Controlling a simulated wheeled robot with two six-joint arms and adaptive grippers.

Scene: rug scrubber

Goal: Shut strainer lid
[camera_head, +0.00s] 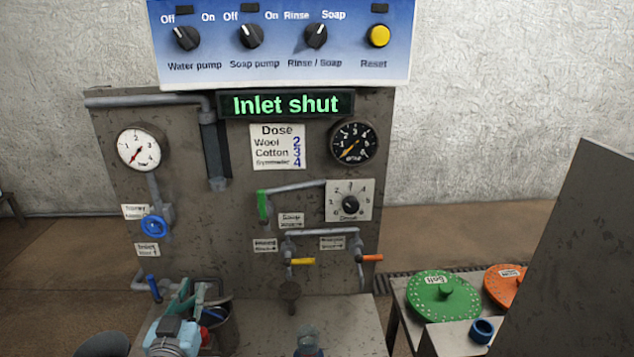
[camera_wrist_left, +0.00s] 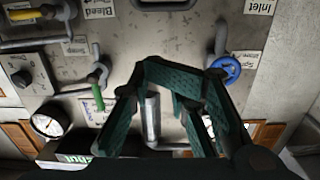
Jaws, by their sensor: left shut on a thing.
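My left gripper (camera_head: 190,297) has teal fingers and is low at the left, in front of the grey machine panel. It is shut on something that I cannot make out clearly. Close beside it, on its right, stands a dark round vessel (camera_head: 224,328), which looks like the strainer; the gripper partly covers it. I cannot tell the lid apart from the fingers, nor its angle. In the left wrist view the gripper (camera_wrist_left: 178,85) spans the middle, and its fingers hide what lies between them. My right gripper is not in view.
A blue lever (camera_head: 154,288) and blue valve wheel (camera_head: 154,225) are near the left gripper. The display (camera_head: 287,104) reads "Inlet shut". Yellow (camera_head: 302,262) and orange (camera_head: 372,258) levers are further right. Green (camera_head: 443,296) and orange (camera_head: 503,285) discs lie at the right.

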